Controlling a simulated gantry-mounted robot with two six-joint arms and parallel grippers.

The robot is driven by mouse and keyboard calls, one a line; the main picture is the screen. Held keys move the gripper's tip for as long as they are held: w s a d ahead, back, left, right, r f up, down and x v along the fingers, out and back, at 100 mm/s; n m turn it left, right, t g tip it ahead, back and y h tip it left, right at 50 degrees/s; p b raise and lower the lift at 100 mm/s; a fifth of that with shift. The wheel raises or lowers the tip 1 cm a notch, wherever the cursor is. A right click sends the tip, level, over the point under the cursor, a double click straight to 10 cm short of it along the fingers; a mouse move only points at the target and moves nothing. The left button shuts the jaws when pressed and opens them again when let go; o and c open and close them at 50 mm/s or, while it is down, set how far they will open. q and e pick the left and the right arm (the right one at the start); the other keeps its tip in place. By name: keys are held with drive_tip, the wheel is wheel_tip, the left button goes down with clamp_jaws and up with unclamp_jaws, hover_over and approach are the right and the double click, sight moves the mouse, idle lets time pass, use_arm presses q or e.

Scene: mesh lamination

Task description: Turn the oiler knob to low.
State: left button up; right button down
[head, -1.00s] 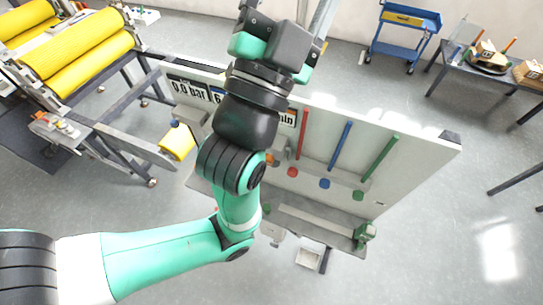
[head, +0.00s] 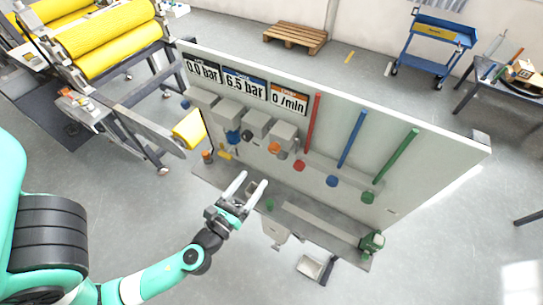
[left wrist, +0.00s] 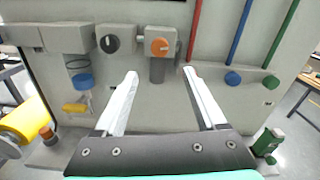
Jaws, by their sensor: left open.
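An orange knob (head: 274,147) sits on the front of the rightmost unit on the grey panel. No label shows that it is the oiler knob. In the left wrist view the orange knob (left wrist: 160,47) faces the camera, with a grey cylinder below it. Its setting cannot be read. My left gripper (head: 253,178) is open and empty in front of the panel, below and left of the orange knob in the head view. In the left wrist view its two pale fingers (left wrist: 160,73) point at the panel, with the orange knob beyond and between them. My right gripper is not in view.
A black knob (left wrist: 109,44) and a blue bowl (left wrist: 83,81) are left of the orange knob. Red (head: 312,125), blue (head: 352,138) and green (head: 396,158) tubes lie right. Displays above read 0.0 bar, 6.5 bar (head: 245,85) and 0 l/min. A ledge (head: 320,223) runs below.

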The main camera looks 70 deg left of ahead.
sight(272, 152)
use_arm(q)
drive_tip(key=p+x, duration=0.2)
drive_tip(key=x, duration=0.9)
drive_tip(key=shift+w+a+r+p, duration=0.1)
drive_tip(key=shift+w+p, duration=0.1)
drive_tip(key=shift+p, duration=0.15)
clamp_jaws()
